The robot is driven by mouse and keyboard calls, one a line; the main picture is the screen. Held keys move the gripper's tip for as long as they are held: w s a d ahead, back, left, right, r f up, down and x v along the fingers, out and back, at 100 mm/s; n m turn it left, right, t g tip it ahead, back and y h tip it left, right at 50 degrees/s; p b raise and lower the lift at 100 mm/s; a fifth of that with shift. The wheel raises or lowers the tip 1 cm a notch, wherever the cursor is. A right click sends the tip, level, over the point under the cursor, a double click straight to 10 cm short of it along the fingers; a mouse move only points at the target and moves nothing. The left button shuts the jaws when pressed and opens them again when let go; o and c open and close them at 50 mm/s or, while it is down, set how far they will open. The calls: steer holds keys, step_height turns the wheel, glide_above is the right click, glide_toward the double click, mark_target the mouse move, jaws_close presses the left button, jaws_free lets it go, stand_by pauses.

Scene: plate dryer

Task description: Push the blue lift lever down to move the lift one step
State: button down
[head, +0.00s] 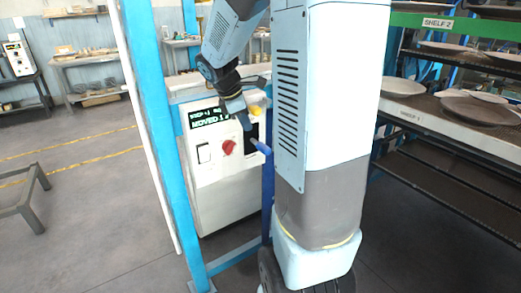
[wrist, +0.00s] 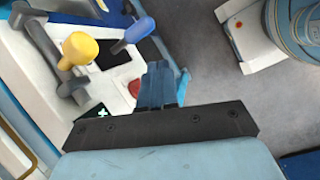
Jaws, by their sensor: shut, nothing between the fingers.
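The blue lift lever (head: 261,146) sticks out from the front of a white control box, right of a red knob (head: 228,147). In the wrist view the blue lever (wrist: 133,35) lies just beyond and left of my fingertips. My gripper (head: 244,121) is in front of the box, above the lever in the head view. In the wrist view my gripper (wrist: 160,68) has its fingers together with nothing between them.
A yellow-knobbed lever (wrist: 80,48) stands beside the blue one. The box has a green-lettered display (head: 208,117). A blue post (head: 165,130) rises at its left. Shelves with plates (head: 470,107) stand at the right. Open floor lies at the left.

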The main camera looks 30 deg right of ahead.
mark_target(262, 147)
steer(key=w+d+f+n+g, duration=0.1)
steer(key=w+d+f+n, duration=0.2)
steer(key=w+d+f, duration=0.1)
steer(key=shift+d+f+n+h, duration=0.25)
steer(key=shift+f+n+h, duration=0.05)
steer(key=shift+f, duration=0.3)
steer(key=shift+x, duration=3.5)
